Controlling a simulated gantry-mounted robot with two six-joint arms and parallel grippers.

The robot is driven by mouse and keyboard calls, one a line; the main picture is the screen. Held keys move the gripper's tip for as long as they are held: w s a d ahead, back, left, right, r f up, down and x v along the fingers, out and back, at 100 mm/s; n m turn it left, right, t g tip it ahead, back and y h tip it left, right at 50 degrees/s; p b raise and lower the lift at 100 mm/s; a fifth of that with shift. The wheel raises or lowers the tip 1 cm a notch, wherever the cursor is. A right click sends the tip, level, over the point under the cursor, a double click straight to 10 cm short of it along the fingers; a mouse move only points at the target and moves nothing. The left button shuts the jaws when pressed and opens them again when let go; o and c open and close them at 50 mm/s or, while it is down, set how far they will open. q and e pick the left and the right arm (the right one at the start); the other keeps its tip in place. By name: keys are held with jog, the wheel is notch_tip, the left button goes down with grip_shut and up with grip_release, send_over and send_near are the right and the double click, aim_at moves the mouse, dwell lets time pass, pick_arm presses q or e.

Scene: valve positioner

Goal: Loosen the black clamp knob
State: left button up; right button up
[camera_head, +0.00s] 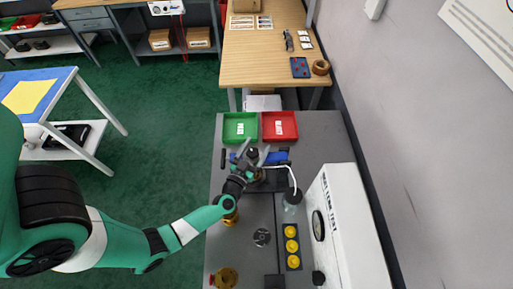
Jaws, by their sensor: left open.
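A small black knob (252,153) shows at the far part of the grey bench, on or by the valve positioner assembly; I take it to be the clamp knob. My left gripper (252,151) reaches in from the left. Its two grey fingers are open and spread on either side of this knob in the picture. I cannot tell whether they touch it. The gripper body hides much of the fixture beneath. A blue part (278,157) shows just right of the fingers. My right gripper is not in view.
A green tray (240,140) and a red tray (279,138) lie just beyond the fixture. A white test box (350,215) with a gauge stands on the right. Yellow round parts in a black holder (293,262) lie nearer. Brass parts (227,278) sit at the front left.

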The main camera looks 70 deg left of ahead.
pick_arm(q)
jog(key=shift+w+a, duration=0.1)
jog(key=shift+a, duration=0.05)
grip_shut()
jog(key=shift+r+n+g+y+p, duration=0.2)
jog(key=shift+n+g+y+p, duration=0.25)
jog(key=shift+p, duration=0.35)
jog(key=shift+n+g+y+p, duration=0.55)
jog(key=shift+g+y+p, duration=0.1)
jog(key=shift+g, duration=0.1)
jog(key=shift+a+n+g+y, duration=0.1)
jog(key=shift+n+g+y, duration=0.3)
jog(key=shift+g, duration=0.1)
jog(key=shift+s+a+f+n+g+y, duration=0.15)
jog(key=shift+n+g+y, duration=0.2)
jog(key=shift+g, duration=0.2)
jog(key=shift+s+d+f+n+g+y, duration=0.15)
jog(key=shift+n+g+y, duration=0.1)
jog(key=shift+n+g, duration=0.25)
jog(key=shift+s+a+n+g+y+b, duration=0.15)
jog(key=shift+n+g+y+b, duration=0.1)
jog(key=shift+n+g, duration=0.4)
jog(key=shift+s+a+n+g+y+b, duration=0.1)
jog(key=shift+s+n+g+y+b, duration=0.2)
jog(key=shift+g, duration=0.6)
jog(key=shift+s+a+n+g+y+b, duration=0.1)
jog(key=shift+n+g+y+b, duration=0.15)
jog(key=shift+n+g, duration=0.45)
jog(key=shift+r+g, duration=0.1)
jog(key=shift+g, duration=0.2)
